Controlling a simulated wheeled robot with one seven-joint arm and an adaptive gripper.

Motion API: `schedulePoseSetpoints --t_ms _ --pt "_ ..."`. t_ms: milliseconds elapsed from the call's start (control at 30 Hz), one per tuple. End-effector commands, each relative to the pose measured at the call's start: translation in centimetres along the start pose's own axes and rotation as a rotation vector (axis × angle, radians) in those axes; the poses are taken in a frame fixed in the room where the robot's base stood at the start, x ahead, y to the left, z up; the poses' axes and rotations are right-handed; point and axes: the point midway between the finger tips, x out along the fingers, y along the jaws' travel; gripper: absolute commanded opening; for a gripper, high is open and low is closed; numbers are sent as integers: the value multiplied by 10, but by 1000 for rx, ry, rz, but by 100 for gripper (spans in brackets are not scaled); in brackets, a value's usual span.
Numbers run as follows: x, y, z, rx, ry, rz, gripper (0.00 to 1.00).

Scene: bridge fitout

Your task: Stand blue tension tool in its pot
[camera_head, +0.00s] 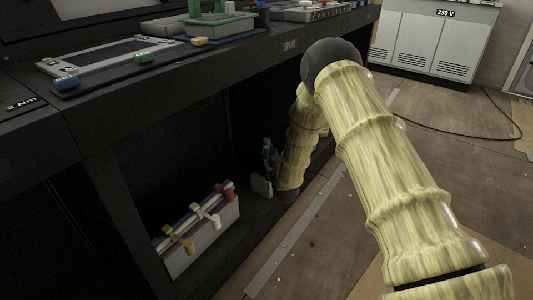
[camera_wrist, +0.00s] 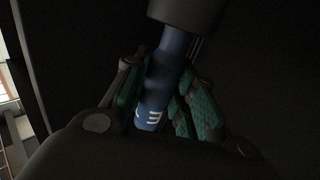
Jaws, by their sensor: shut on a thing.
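The blue tension tool (camera_wrist: 165,75) is between the green-padded fingers of my gripper (camera_wrist: 170,95) in the wrist view. It is a blue shaft with a pale mark near its lower end. Its upper end meets a wide dark cylinder (camera_wrist: 186,10); I cannot tell whether that is part of the tool. In the head view, a small blue part (camera_head: 267,145) shows beside my arm's end, low in the bench's dark opening. My arm hides most of the gripper there. I cannot make out the pot for certain.
A grey rack (camera_head: 205,240) with yellow, white and red handles is nearer on the low shelf. The dark bench top (camera_head: 230,62) overhangs the opening. A cable (camera_head: 455,136) lies on the floor at right.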

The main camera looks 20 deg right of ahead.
Motion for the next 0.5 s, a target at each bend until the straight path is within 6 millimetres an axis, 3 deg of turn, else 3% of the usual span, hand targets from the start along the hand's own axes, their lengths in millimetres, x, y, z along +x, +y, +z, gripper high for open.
schedulePoseSetpoints --t_ms 400,433,500 --pt "0 0 0 0 0 0 0" --pt "0 0 0 0 0 0 28" --pt "0 0 0 0 0 0 41"
